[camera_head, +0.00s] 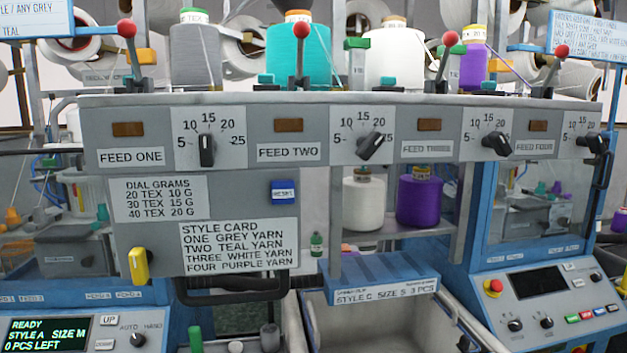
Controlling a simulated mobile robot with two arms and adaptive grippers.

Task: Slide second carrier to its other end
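Neither gripper is in view. A grey feed panel (300,110) spans the picture, with sections labelled FEED ONE to FEED FOUR. The FEED TWO label (289,152) sits left of its black dial knob (371,146). Above that section stands a lever with a red ball (301,29), in front of a teal yarn cone (299,58). Small teal blocks (266,80) show along the panel's top edge. No part is marked as a carrier, so I cannot tell which is the second carrier or at which end it is.
White (363,203) and purple (419,202) cones stand on a shelf below. A control console (540,290) with a red button is at right.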

